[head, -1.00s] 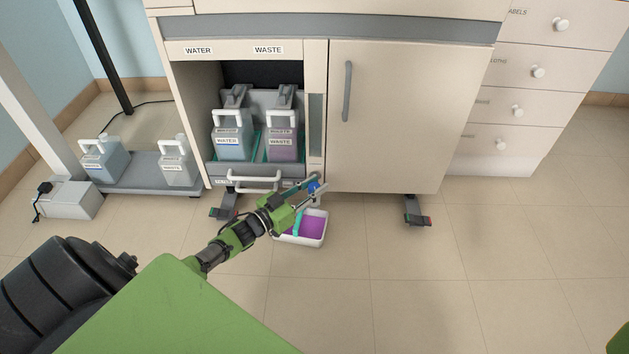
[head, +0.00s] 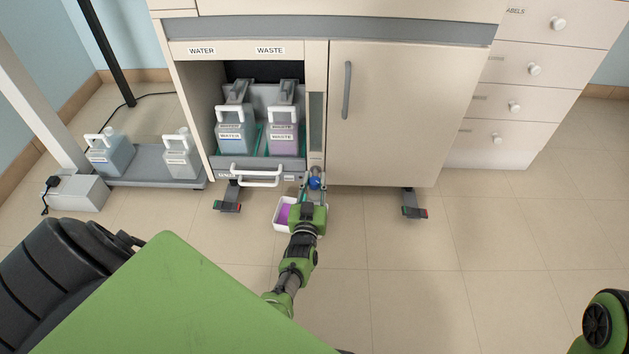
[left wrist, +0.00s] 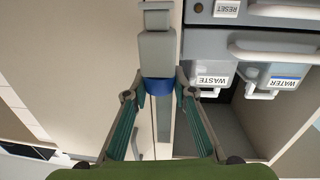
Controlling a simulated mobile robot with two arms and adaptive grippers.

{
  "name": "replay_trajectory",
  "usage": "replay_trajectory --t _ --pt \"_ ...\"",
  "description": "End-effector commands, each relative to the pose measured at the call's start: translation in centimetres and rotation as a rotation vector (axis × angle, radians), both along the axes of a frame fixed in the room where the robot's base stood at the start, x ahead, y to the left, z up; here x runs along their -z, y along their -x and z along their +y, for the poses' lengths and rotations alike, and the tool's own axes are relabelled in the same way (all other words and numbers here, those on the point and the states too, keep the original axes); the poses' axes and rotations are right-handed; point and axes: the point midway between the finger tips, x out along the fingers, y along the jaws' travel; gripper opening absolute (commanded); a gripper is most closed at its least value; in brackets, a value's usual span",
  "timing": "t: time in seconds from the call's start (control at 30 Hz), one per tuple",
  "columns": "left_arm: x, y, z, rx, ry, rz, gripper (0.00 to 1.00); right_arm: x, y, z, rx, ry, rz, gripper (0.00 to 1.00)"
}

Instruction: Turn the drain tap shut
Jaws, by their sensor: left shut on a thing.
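The drain tap (head: 314,183) is a small blue piece low on the front of the cabinet, just right of the bottle bay. In the left wrist view the blue tap (left wrist: 158,86) sits under a grey fitting (left wrist: 157,48). My left gripper (head: 315,177) reaches up to it from below, with one finger on each side, and is shut on it. In the left wrist view the fingertips of my left gripper (left wrist: 158,92) flank the blue part. How far the tap is turned is hard to tell. My right gripper is out of view.
A white tray (head: 282,228) with purple liquid lies on the floor below the tap, partly hidden by my gripper. White drawer handles (head: 256,182) stick out to the left. A cabinet foot (head: 413,212) stands to the right. The floor on the right is clear.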

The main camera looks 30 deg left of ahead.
Motion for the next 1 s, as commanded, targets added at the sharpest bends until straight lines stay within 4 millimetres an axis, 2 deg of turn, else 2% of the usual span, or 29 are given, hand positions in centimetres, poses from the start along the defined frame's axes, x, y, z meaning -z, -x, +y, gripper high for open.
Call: replay_trajectory --t 0.57,0.6,0.67,1.0 --pt "0.1 0.04 -0.04 -0.033 0.002 0.001 0.03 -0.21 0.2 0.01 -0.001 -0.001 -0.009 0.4" --pt "0.09 0.02 -0.04 -0.033 0.002 0.001 0.29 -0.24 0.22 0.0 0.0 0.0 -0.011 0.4" --pt "0.08 0.03 -0.03 -0.033 0.002 0.001 0.42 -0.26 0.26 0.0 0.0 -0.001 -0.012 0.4" --pt "-0.01 0.0 0.01 -0.033 0.0 0.0 0.42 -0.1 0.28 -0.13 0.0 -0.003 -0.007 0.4"
